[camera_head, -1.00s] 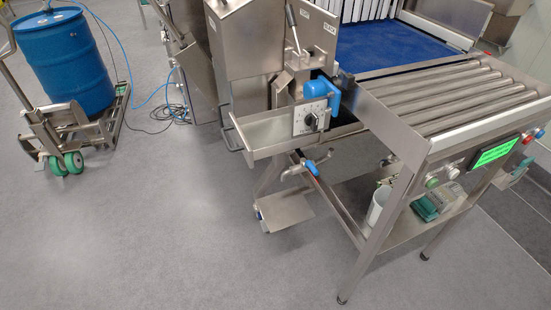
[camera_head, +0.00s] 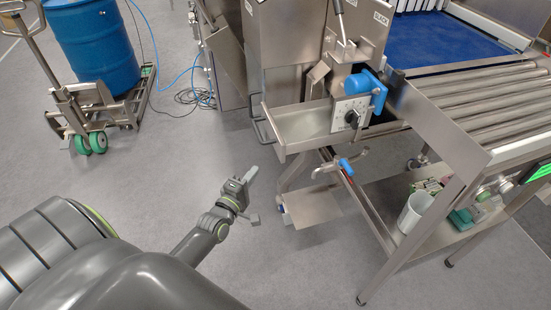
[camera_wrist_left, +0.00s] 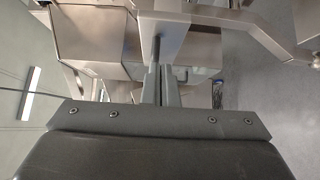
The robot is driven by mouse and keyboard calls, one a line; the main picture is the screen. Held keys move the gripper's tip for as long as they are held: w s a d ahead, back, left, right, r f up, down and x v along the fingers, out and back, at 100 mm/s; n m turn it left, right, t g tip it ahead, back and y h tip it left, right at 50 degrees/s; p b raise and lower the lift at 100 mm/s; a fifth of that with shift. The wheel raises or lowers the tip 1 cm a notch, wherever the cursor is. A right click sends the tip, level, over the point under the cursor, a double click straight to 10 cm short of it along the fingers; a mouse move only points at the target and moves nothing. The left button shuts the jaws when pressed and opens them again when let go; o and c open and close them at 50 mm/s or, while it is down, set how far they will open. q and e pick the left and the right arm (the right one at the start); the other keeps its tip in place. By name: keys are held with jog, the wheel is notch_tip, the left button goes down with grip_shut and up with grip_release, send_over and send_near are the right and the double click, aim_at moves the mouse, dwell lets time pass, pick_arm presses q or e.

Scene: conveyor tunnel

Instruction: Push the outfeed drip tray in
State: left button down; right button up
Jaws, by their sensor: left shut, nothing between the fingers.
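The outfeed drip tray (camera_head: 303,122) is a shallow stainless tray under the dial panel at the end of the roller outfeed. It sticks out towards the left, with a bent metal handle (camera_head: 262,124) at its left end. My left gripper (camera_head: 252,173) is shut and empty, in front of and below the tray in the picture, apart from it. In the left wrist view its closed fingers (camera_wrist_left: 161,70) point at metal machine parts; I cannot tell for sure which is the tray. My right gripper is not in view.
A blue-handled tap (camera_head: 345,166) hangs below the tray above a metal foot plate (camera_head: 313,208). The roller table (camera_head: 490,100) and its lower shelf with a white cup (camera_head: 415,211) stand right. A blue drum (camera_head: 95,45) on a trolley stands back left. Open floor lies between.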

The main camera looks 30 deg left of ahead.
aim_at(280, 152)
pick_arm(q)
jog(key=w, duration=0.2)
jog(key=w+d, duration=0.1)
jog(key=w, duration=0.2)
jog(key=w+p, duration=0.1)
jog(key=w, duration=0.1)
jog(key=shift+w+d, duration=0.35)
jog(key=shift+w, duration=0.05)
jog(key=shift+w+d, duration=0.2)
jog(key=shift+w, duration=0.05)
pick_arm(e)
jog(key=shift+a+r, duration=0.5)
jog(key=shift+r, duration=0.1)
